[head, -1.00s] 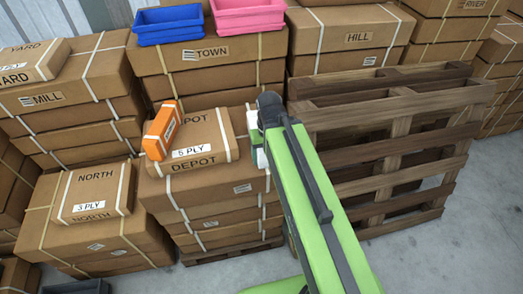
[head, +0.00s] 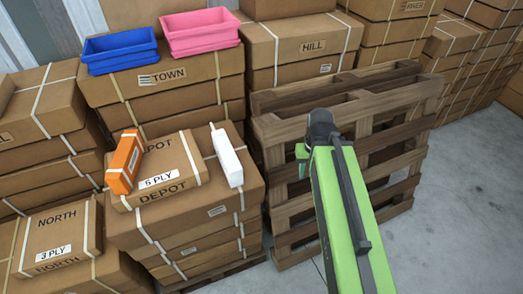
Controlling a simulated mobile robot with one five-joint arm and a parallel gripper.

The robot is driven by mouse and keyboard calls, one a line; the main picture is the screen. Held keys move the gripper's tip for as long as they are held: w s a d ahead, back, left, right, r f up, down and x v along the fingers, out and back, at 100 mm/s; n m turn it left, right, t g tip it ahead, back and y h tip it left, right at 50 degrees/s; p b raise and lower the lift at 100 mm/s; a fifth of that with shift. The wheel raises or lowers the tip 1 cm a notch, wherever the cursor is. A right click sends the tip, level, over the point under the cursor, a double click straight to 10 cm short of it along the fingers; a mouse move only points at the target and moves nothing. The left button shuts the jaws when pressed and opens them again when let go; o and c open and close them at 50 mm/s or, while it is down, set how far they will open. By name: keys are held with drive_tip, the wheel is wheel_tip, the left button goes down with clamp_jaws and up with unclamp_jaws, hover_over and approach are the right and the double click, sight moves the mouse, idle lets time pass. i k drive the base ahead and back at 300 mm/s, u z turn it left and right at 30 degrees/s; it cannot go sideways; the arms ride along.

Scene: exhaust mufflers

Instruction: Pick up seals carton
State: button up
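Neither small carton shows a readable "seals" name. An orange carton with white bands (head: 123,161) lies tilted on the left part of the 5 PLY box (head: 170,165). A plain white carton (head: 227,156) lies beside that box, on the right side of the DEPOT stack. My gripper (head: 301,160) is to the right of the white carton, apart from it, in front of the wooden pallets. Only a small green part of it shows past my arm, so its fingers and anything between them are hidden.
Blue (head: 120,51) and pink (head: 198,34) bins stand on the TOWN stack behind. Stacked wooden pallets (head: 285,190) stand right of the DEPOT stack. A NORTH stack (head: 62,240) is at the left. Grey floor (head: 465,200) is open on the right.

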sight(233, 169)
drive_tip(key=z, duration=1.2)
drive_tip(key=k, duration=1.65)
drive_tip(key=u, duration=2.05)
drive_tip(key=i, duration=1.5)
drive_tip(key=u, duration=0.05)
